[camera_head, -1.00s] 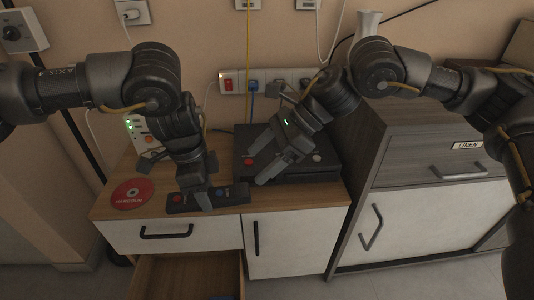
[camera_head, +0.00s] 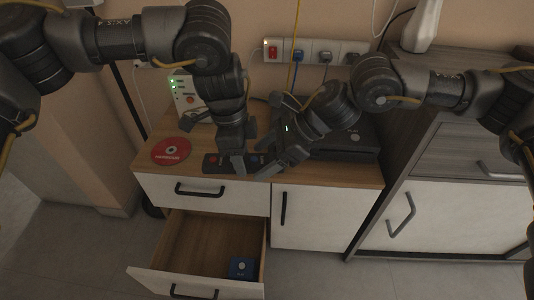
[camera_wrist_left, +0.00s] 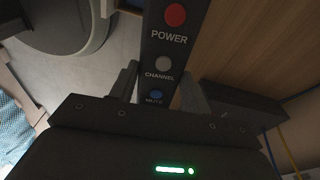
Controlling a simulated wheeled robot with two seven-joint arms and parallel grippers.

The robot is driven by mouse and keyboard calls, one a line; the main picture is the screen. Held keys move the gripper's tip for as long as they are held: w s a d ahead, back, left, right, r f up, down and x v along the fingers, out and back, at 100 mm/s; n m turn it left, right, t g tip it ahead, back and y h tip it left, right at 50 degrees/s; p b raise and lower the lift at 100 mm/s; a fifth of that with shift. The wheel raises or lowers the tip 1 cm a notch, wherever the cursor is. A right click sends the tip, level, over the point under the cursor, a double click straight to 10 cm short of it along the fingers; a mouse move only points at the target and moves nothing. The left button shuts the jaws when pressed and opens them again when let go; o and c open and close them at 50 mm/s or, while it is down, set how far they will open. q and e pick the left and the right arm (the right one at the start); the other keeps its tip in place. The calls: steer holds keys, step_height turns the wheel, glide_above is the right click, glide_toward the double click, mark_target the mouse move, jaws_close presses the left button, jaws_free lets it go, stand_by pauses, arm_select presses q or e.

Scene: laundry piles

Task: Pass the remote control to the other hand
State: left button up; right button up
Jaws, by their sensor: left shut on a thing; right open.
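The remote control (camera_head: 213,163) is a black bar with a red and a blue button, at the front of the wooden cabinet top in the head view. My left gripper (camera_head: 237,168) is shut around it near its middle and hides part of it. In the left wrist view the remote (camera_wrist_left: 168,45) shows POWER, CHANNEL and MUTE labels between the fingers of my left gripper (camera_wrist_left: 160,85). I cannot tell whether it is lifted off the top. My right gripper (camera_head: 268,165) is open, close to the remote's blue-button end; whether it touches is unclear.
A red disc (camera_head: 171,151) lies left of the remote. A black box (camera_head: 345,143) stands behind my right gripper, and a white device (camera_head: 187,98) with green lights is at the back. Below, an open drawer (camera_head: 190,245) holds a blue box (camera_head: 242,267). A grey cabinet (camera_head: 425,195) stands right.

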steer(key=c, duration=1.1)
arm_select(q)
steer(key=o, duration=1.1)
arm_select(e)
steer(key=shift+c, duration=0.2)
arm_select(q)
steer(key=shift+o, duration=0.2)
